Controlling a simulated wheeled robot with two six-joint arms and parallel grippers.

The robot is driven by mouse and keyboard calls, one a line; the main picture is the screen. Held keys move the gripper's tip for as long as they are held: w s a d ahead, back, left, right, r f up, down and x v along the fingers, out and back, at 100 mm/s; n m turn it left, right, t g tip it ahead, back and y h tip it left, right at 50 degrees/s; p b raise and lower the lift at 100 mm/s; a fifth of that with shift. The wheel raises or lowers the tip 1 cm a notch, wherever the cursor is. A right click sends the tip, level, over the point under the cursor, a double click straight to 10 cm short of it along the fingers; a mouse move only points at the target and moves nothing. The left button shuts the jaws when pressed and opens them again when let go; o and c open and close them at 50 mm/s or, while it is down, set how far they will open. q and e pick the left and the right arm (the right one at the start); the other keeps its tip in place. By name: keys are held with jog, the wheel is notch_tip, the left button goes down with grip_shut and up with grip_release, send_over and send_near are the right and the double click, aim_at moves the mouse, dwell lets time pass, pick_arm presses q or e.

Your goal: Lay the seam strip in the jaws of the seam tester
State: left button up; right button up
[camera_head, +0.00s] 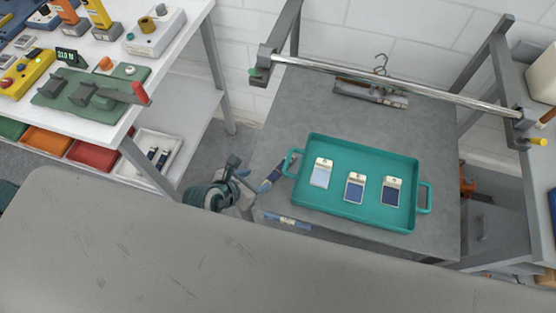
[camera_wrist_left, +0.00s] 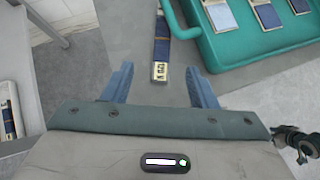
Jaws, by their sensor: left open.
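The seam strip (camera_head: 271,176), dark blue with a pale marked end, lies on the grey table just left of the teal tray. It also shows in the left wrist view (camera_wrist_left: 161,48), straight ahead of my left gripper (camera_wrist_left: 158,88). The two blue fingers are apart with nothing between them, and the strip's pale end is just beyond their tips. In the head view my left gripper (camera_head: 243,181) is low beside the table's left side. The seam tester (camera_head: 90,96) is a green unit with grey jaws and a red-ended lever, on the white bench.
The teal tray (camera_head: 402,219) holds three blue-and-white sample cards and has raised handles. A metal rail (camera_head: 390,84) spans above the grey table. Other instruments crowd the white bench (camera_head: 185,45); bins and a white tray (camera_head: 147,176) sit below it.

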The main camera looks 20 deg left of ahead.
aim_at(274, 174)
pick_arm(q)
jog(key=x, duration=0.5)
jog(key=shift+a+f+p, duration=0.1)
jog(key=shift+f+p, duration=0.25)
jog(key=shift+p, duration=0.05)
jog(key=shift+w+d+f+p, duration=0.3)
jog(key=shift+d+f+p, duration=0.05)
jog(key=p+x, duration=0.1)
jog(key=x, duration=0.2)
jog(key=shift+s+d+f, duration=0.1)
jog(key=shift+d+f, duration=0.1)
jog(key=shift+w+d+f, duration=0.1)
jog(key=shift+w+f, duration=0.2)
grip_shut()
